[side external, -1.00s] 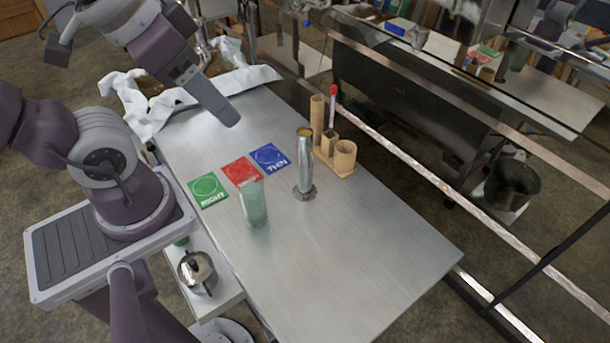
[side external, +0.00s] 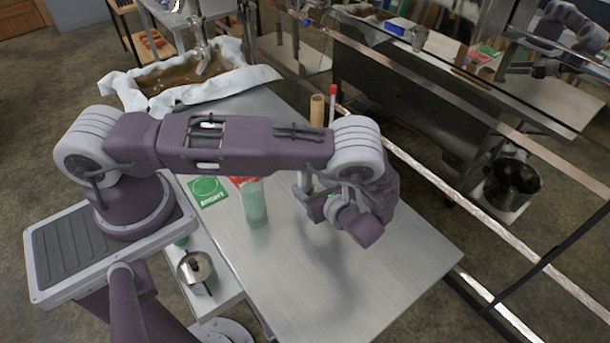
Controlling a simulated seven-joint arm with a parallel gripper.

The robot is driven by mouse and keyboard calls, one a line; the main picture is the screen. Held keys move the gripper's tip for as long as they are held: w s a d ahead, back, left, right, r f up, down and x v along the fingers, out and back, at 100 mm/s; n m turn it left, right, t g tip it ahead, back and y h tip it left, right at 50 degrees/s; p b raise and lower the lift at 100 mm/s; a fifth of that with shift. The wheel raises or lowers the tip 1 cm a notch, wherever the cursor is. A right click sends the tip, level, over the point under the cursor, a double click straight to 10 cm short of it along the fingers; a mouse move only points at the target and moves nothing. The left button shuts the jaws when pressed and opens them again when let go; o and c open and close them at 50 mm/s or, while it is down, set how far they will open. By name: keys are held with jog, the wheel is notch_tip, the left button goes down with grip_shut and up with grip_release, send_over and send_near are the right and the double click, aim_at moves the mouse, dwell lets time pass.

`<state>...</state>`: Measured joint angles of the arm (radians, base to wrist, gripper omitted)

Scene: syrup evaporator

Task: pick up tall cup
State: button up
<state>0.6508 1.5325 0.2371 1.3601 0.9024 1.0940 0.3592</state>
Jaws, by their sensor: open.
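The tall metal cup (side external: 305,179) stands upright on the table, mostly hidden behind my arm and gripper in the side external view; only a sliver of it shows. My gripper (side external: 312,200) is low over the table at the cup, its jaws open. The view does not show clearly whether the fingers are around the cup or beside it, or whether they touch it. A translucent green glass (side external: 254,205) stands upright to the left of my gripper.
A green card (side external: 207,190) and part of a red card (side external: 237,180) lie on the metal table (side external: 330,290). A wooden tube (side external: 317,110) and a red-topped stick (side external: 333,92) rise behind my arm. The table's front is clear. A metal rail (side external: 470,210) runs along the right.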

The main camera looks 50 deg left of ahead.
aim_at(301, 173)
jog(key=x, duration=0.7)
jog(key=shift+w+a+r, duration=0.2)
jog(key=shift+w+a, duration=0.1)
jog(key=shift+r, duration=0.1)
grip_shut()
